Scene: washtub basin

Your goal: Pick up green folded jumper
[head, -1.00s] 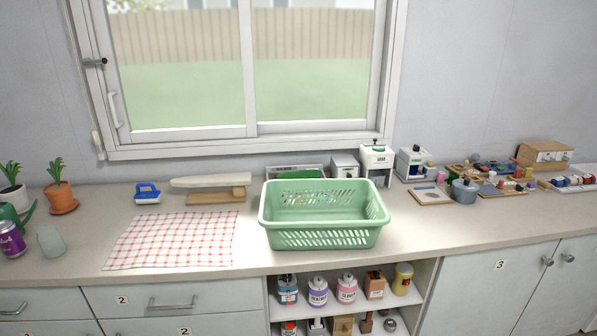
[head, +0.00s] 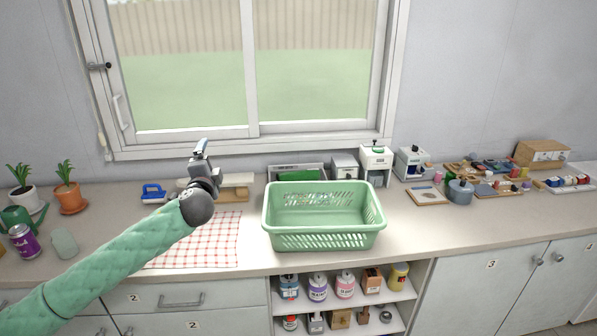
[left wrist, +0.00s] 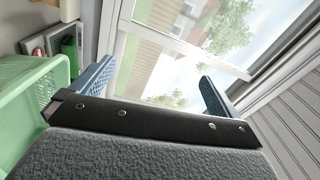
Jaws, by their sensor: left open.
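A flat green thing (head: 298,175) lies in a shallow grey tray behind the basket, below the window; it is small here, and I cannot tell if it is the folded jumper. Green also shows at the left of the left wrist view (left wrist: 69,50). No other thing looks like a folded jumper. My left gripper (head: 200,150) is raised over the back of the counter, left of the tray and in front of the window. Its two blue-grey fingers stand wide apart with nothing between them in the left wrist view (left wrist: 153,88). My right gripper is not in view.
A green plastic basket (head: 323,240) stands mid-counter, in front of the tray. A checked cloth (head: 215,240) lies left of it, partly behind my left arm. An ironing board stand (head: 236,182) and a blue brush (head: 153,193) are behind. Machines and sewing things fill the right.

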